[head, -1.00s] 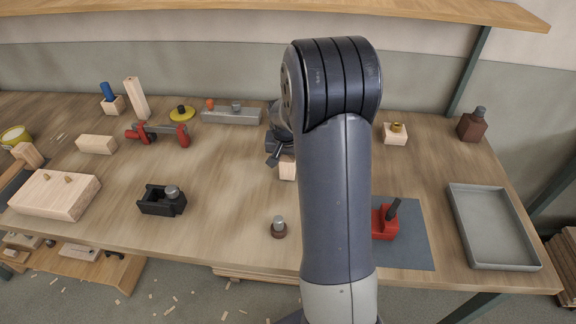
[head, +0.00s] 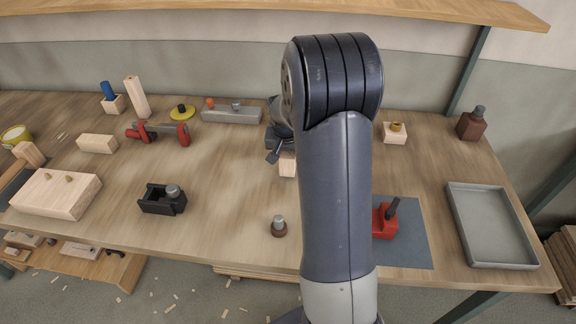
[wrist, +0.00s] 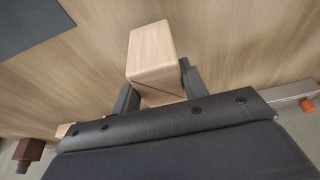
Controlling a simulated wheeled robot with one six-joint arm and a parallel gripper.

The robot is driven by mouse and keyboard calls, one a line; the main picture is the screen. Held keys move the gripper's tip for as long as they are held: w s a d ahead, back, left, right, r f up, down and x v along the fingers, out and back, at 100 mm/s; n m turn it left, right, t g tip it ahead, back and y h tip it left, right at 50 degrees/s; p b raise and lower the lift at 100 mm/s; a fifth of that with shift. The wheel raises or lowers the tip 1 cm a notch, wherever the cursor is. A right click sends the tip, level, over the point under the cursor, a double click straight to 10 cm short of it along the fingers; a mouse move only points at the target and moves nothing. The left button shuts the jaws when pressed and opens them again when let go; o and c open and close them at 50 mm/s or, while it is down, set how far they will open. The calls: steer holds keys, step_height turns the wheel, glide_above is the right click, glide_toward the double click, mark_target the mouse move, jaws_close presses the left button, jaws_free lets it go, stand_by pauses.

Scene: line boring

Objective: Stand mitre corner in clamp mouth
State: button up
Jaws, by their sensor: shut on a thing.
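My gripper (wrist: 158,88) is shut on a pale wooden block, the mitre corner (wrist: 151,52), which has a thin slanting seam near the fingers. In the head view the block (head: 287,164) shows beside my arm, over the middle of the bench; my gripper (head: 274,153) is partly hidden by the arm. I cannot tell whether the block touches the bench. A black open-topped holder with a grey knob (head: 162,199), which looks like the clamp with its mouth, stands at the front left, apart from the gripper.
A dark peg on a round base (head: 279,227) stands near the front edge. A red bar clamp (head: 158,133) and grey bar (head: 231,115) lie behind. A red tool (head: 384,221) is on the mat (head: 412,248), left of a grey tray (head: 497,225). Bench between block and black holder is clear.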

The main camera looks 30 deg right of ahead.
steer(key=shift+r+p, duration=1.2)
steer(key=shift+r, duration=0.85)
